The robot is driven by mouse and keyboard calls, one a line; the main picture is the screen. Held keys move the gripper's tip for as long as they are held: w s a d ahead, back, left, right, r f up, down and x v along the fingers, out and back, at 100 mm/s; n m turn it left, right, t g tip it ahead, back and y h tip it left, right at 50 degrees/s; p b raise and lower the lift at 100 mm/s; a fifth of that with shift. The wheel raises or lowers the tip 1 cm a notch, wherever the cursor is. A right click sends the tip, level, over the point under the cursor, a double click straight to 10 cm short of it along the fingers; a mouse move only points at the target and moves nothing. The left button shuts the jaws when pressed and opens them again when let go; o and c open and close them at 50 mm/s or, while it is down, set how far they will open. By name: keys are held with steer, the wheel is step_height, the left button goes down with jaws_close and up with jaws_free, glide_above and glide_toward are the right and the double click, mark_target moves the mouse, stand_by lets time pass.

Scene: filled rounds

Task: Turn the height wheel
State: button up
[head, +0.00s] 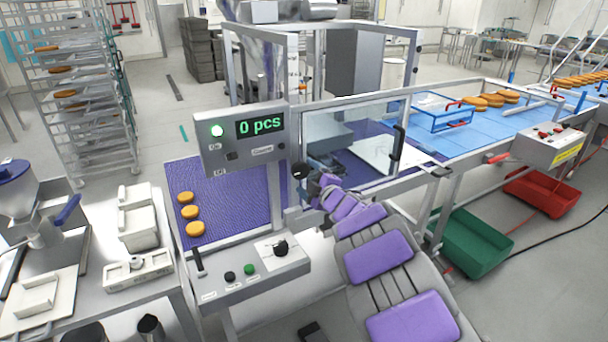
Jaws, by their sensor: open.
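A dark round knob (300,170), which looks like the height wheel, sits on the upright post right of the display box. My purple and grey arm reaches up from the lower right, and my dark gripper (318,164) is at its far end, just right of the knob. My gripper is open and appears empty. Its fingers are small and partly hidden by my own wrist, so I cannot tell whether they touch the knob. The display box (243,138) reads "0 pcs" beside a lit green lamp.
A control panel (252,275) with a lever, a green button and knobs stands in front. A clear guard (350,140) with a black handle lies behind my gripper. Orange-brown rounds (190,212) sit on the purple belt (222,185). Green (470,243) and red (540,193) crates stand right.

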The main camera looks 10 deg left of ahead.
steer(key=f+p+v, duration=0.1)
steer(key=p+v, duration=0.1)
steer(key=v, duration=1.1)
steer(key=shift+s+r, duration=0.35)
steer(key=shift+r, duration=0.05)
